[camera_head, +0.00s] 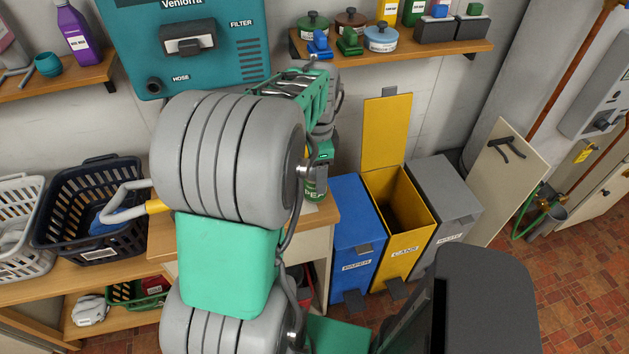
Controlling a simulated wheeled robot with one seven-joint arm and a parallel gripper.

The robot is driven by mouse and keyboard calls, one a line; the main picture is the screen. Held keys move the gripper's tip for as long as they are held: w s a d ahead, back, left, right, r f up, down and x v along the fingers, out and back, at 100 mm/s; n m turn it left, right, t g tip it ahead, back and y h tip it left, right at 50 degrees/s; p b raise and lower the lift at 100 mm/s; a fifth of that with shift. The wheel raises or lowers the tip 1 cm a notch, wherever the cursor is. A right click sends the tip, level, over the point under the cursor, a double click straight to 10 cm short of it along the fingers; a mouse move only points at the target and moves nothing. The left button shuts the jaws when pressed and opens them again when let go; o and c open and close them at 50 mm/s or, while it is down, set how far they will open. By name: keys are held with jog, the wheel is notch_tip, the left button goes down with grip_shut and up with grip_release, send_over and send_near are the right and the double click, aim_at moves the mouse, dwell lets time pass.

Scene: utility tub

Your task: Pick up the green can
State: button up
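A green can (316,188), with part of a label showing, is at the right end of the wooden counter (326,216), partly hidden by my arm. My gripper (322,160) points down right above the can, at or around its top. My own arm covers most of the gripper, and the fingers do not show clearly. I cannot tell whether they touch the can, or whether the can rests on the counter or is held.
Right of the counter stand a blue paper bin (357,230), a yellow cans bin (399,215) with its lid up, and a grey bin (444,208). A dark laundry basket (88,210) is at left. A shelf (440,50) with tins and bottles hangs above.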

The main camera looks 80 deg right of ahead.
notch_tip(320, 180, down, 5)
jog(key=shift+d+p, duration=0.1)
jog(key=shift+p, duration=0.45)
jog(key=shift+c, duration=0.5)
jog(key=shift+w, duration=0.1)
jog(key=c, duration=1)
jog(key=shift+r, duration=0.1)
